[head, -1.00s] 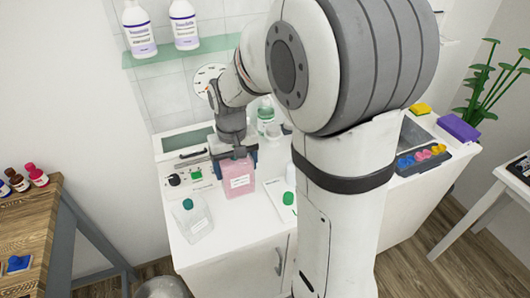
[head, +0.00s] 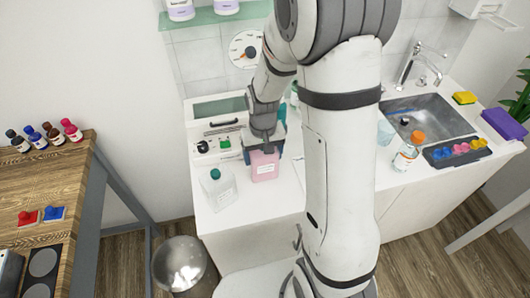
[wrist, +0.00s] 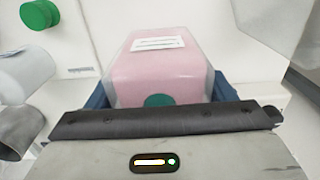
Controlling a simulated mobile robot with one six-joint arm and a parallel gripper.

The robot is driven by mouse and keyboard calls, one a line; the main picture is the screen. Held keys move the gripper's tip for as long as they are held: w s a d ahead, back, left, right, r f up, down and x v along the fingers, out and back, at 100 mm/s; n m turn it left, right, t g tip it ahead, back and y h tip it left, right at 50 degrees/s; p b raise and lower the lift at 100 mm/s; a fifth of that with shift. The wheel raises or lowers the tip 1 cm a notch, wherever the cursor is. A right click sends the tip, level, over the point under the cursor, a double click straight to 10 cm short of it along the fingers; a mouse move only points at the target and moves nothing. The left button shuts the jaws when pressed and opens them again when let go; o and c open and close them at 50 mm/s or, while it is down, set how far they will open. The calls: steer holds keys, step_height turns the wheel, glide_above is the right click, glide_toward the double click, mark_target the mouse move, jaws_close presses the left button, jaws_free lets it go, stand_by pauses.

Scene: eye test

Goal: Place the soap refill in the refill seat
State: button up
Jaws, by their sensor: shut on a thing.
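The soap refill (head: 265,167) is a pink, see-through block-shaped bottle with a white label, over the white counter near its front left. I cannot tell whether its base touches the counter. My gripper (head: 264,152) is above it with its blue fingers on either side, shut on it. In the wrist view the refill (wrist: 165,72) sits between the blue fingers, its green cap (wrist: 158,100) close to the palm. I cannot make out the refill seat for certain in either view.
A clear bottle with a green cap (head: 220,192) stands close to the refill's left. A panel with a knob and green button (head: 225,143) is behind. An orange-capped bottle (head: 405,155), a sink (head: 440,117) and a dark tray (head: 455,153) lie right, beyond my arm.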

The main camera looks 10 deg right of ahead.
steer(key=shift+s+r, duration=0.1)
steer(key=o, duration=0.6)
steer(key=shift+f, duration=0.25)
steer(key=o, duration=0.5)
steer(key=shift+r, duration=0.1)
